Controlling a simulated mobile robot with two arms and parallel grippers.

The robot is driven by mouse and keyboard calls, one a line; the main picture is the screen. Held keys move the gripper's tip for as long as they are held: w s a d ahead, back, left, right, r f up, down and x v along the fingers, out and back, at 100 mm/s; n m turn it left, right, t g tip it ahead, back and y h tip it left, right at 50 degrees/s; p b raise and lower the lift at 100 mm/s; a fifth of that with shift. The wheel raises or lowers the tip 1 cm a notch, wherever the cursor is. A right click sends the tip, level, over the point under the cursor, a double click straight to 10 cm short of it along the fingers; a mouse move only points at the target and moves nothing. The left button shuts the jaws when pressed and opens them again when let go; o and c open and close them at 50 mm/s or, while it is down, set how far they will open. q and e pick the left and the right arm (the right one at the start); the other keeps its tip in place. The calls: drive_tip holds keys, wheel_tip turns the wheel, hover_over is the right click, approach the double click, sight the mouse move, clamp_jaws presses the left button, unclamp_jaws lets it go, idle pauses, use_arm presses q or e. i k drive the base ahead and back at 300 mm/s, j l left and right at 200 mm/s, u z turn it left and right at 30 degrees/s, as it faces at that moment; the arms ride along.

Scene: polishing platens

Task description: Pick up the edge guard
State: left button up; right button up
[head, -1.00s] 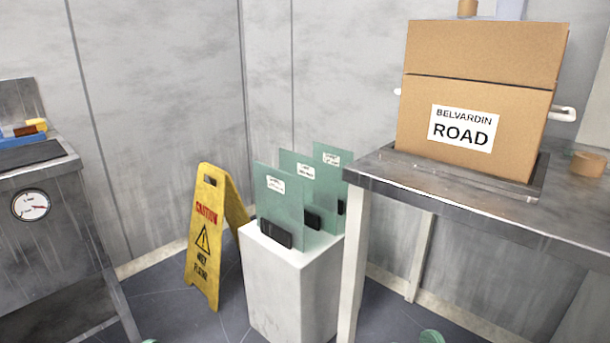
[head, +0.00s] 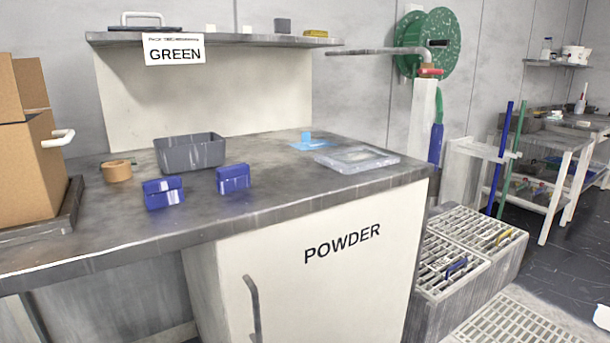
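Nothing in view is labelled as an edge guard, and I cannot tell for sure which object it is. Two small blue blocks with pale markings lie on the grey worktop (head: 270,205): a left blue block (head: 163,194) and a right blue block (head: 233,179). They stand apart, in front of a grey open bin (head: 190,153). Neither of my grippers shows in the head view.
A tape roll (head: 116,171) and cardboard boxes (head: 30,175) are at the worktop's left. A clear flat case (head: 357,159) and a light-blue item (head: 307,143) are at its right. A POWDER cabinet (head: 310,290) stands below. Slatted crates (head: 468,250) stand to the right.

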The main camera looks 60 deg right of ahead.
sight(234, 178)
drive_tip(key=z, duration=1.5)
drive_tip(key=k+u, duration=0.2)
drive_tip(key=u, duration=1.9)
drive_tip(key=k+z, duration=0.1)
drive_tip(key=z, duration=1.9)
